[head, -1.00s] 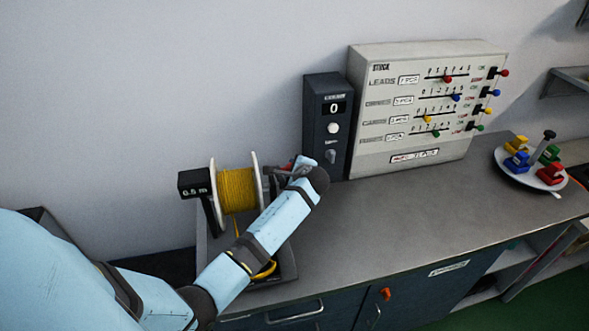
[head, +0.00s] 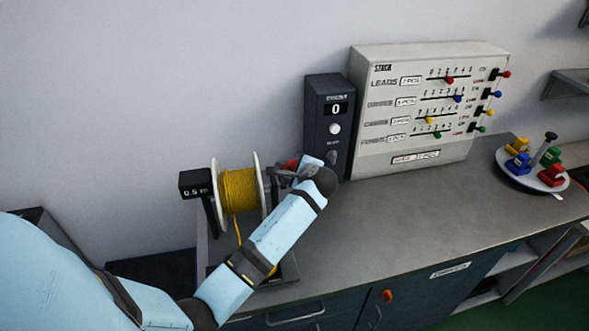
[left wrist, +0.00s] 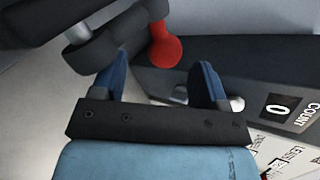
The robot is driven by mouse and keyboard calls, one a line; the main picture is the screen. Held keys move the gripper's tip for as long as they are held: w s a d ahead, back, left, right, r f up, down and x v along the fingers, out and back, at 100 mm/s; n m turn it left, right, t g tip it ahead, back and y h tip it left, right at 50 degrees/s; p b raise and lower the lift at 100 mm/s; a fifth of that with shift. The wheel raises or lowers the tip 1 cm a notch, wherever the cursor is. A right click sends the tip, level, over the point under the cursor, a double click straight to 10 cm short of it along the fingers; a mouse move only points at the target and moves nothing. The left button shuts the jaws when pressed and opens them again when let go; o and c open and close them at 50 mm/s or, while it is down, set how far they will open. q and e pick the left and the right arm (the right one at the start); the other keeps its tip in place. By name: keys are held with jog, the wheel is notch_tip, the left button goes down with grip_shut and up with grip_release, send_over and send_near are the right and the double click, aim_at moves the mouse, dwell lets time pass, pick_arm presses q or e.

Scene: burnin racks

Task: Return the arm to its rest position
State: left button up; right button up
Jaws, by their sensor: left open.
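My left arm reaches in from the left in the head view, over the front of the bench. Its gripper is mostly hidden there behind my own wrist, beside the yellow cable spool (head: 240,190). In the left wrist view my left gripper (left wrist: 168,85) is open, its two blue fingers apart with nothing between them. A red knob (left wrist: 164,45) on a dark crank stands just beyond the fingers; it also shows small in the head view (head: 291,164). The dark counter box (head: 328,125) reads 0 and stands right of the gripper. My right gripper is not in view.
A grey stock panel (head: 425,105) with coloured sliders and levers stands at the back of the bench (head: 400,215). A round white tray (head: 533,183) with coloured blocks sits at the right. A black label box (head: 194,182) reads 0.5 m. The middle of the bench is clear.

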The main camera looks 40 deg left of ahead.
pick_arm(q)
jog(key=b+v, duration=0.1)
jog(key=v, duration=0.8)
jog(key=s+d+f+n+g+h, duration=0.1)
jog(key=s+d+f+n+h, duration=0.15)
jog(key=s+f, duration=0.45)
jog(key=s+d+f+n+h, duration=0.1)
jog(key=s+f+n+h, duration=0.15)
jog(key=s, duration=0.75)
jog(key=s+d+r+n+g+h, duration=0.1)
jog(key=s+d+n+h, duration=0.15)
jog(key=s, duration=0.65)
jog(key=s+d+n+g+h, duration=0.15)
jog(key=s+n+h, duration=0.25)
jog(key=s, duration=0.4)
jog(key=w+d+f+t+h, duration=0.1)
jog(key=w+d+f+t, duration=0.2)
jog(key=f, duration=0.4)
jog(key=w+d+f+m+t+h, duration=0.1)
jog(key=w+d+f+t, duration=0.2)
jog(key=f+t, duration=0.2)
jog(key=shift+d+f, duration=0.15)
jog(key=shift+f, duration=0.75)
jog(key=shift+w+m, duration=0.1)
jog(key=shift+m, duration=0.15)
